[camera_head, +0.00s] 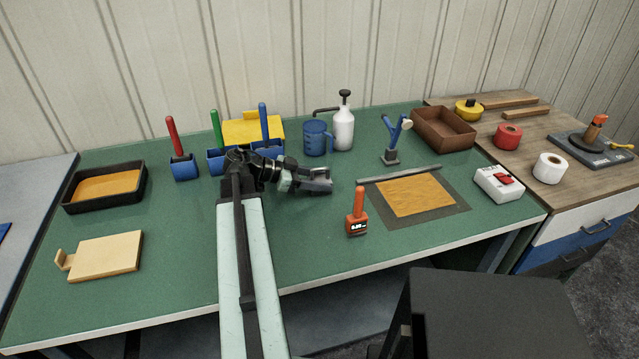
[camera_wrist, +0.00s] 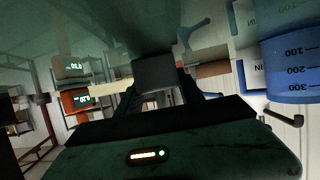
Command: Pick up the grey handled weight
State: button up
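No grey weight with a handle shows clearly on the green table (camera_head: 310,235). My gripper (camera_head: 322,181) hovers over the middle of the table, pointing right, in front of the blue measuring jug. In the wrist view, a dark grey square block (camera_wrist: 158,74) sits at the ends of my two fingers. I cannot tell whether it is part of the weight or the fingertips themselves. No handle shows on it. An orange-handled device with a display (camera_head: 357,214) stands right of and nearer than my gripper; it also shows in the wrist view (camera_wrist: 76,102).
Blue measuring jug (camera_head: 317,139) and white spray bottle (camera_head: 343,129) stand behind my gripper. Blue forked stand (camera_head: 392,150) and dark mat (camera_head: 450,211) are to the right. Colour-handled tools in blue holders (camera_head: 183,167) stand left. Table is clear between the wooden board (camera_head: 107,256) and my arm.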

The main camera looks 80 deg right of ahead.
grip_shut()
jog(key=shift+r, duration=0.15)
notch_tip(320, 180, up, 10)
jog(key=p, duration=1)
